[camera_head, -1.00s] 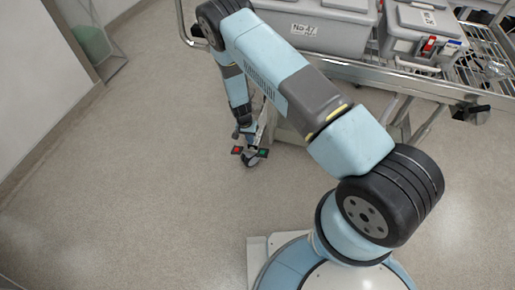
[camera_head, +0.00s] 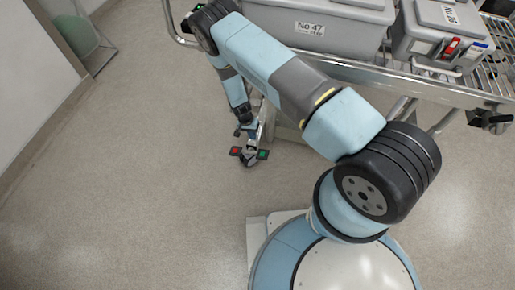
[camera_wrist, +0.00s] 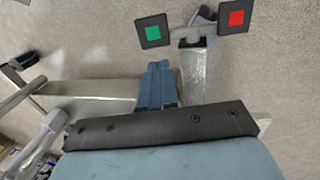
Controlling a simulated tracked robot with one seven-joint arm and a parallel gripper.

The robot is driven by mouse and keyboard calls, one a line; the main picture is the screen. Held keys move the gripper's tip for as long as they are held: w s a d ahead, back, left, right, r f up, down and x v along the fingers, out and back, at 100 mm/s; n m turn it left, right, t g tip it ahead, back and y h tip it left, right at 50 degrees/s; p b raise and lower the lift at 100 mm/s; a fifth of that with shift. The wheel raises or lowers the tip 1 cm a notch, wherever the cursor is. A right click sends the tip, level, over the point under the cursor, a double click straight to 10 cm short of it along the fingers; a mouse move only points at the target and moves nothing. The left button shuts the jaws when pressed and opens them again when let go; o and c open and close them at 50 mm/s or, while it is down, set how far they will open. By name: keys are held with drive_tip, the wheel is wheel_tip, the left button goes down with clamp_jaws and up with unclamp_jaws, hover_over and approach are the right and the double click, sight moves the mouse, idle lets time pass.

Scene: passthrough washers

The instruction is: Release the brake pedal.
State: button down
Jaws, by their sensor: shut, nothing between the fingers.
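The brake pedal on a cart caster has two square ends. The red end (camera_head: 235,151) is on the left and the green end (camera_head: 263,154) on the right in the head view. In the wrist view the green end (camera_wrist: 153,31) is on the left and the red end (camera_wrist: 236,17) on the right. My gripper (camera_wrist: 158,64) is shut and empty, its blue fingers pointing toward the green end. In the head view it is just above the pedal, partly hidden by my wrist. I cannot tell whether it touches the pedal.
A metal wire cart (camera_head: 420,83) stands at the top right, carrying a grey bin (camera_head: 318,30) marked No 47 and a second grey box (camera_head: 440,35). A wall (camera_head: 30,90) is at the left. The floor left of my base is clear.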

drive_tip(key=shift+a, duration=0.15)
approach(259, 154)
drive_tip(key=x, duration=0.7)
drive_tip(key=shift+w, duration=0.15)
idle(0.3)
